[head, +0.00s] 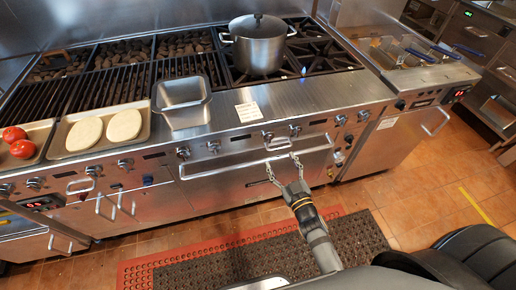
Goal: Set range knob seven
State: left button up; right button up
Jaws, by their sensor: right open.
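A row of range knobs runs along the front panel (240,146) of the steel range; I can read no numbers on them, so I cannot tell for sure which is knob seven. One knob (267,136) and another knob (295,130) sit just above my right gripper, near the middle of the panel. My right gripper (281,161) is open and empty, its two fingers spread in front of the handle bar below those knobs. Whether a finger touches the bar I cannot tell. My left gripper is not in view.
A horizontal handle bar (225,166) juts out below the knobs. On the range stand a lidded pot (259,48), a steel pan (182,101) and a tray (146,118) with two pale flat pieces. A fryer (418,72) stands right. Mats cover the floor in front.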

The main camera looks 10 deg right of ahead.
aim_at(270, 140)
jog(key=w, duration=1)
jog(key=shift+w+a+p, duration=0.25)
jog(key=shift+a+p, duration=0.05)
jog(key=shift+a, duration=0.05)
jog(key=c, duration=1.1)
jog(key=shift+c, duration=0.2)
jog(key=n, duration=0.4)
jog(key=shift+p, duration=0.35)
jog(key=n, duration=0.4)
jog(key=shift+g, duration=0.3)
jog(key=shift+n, duration=0.3)
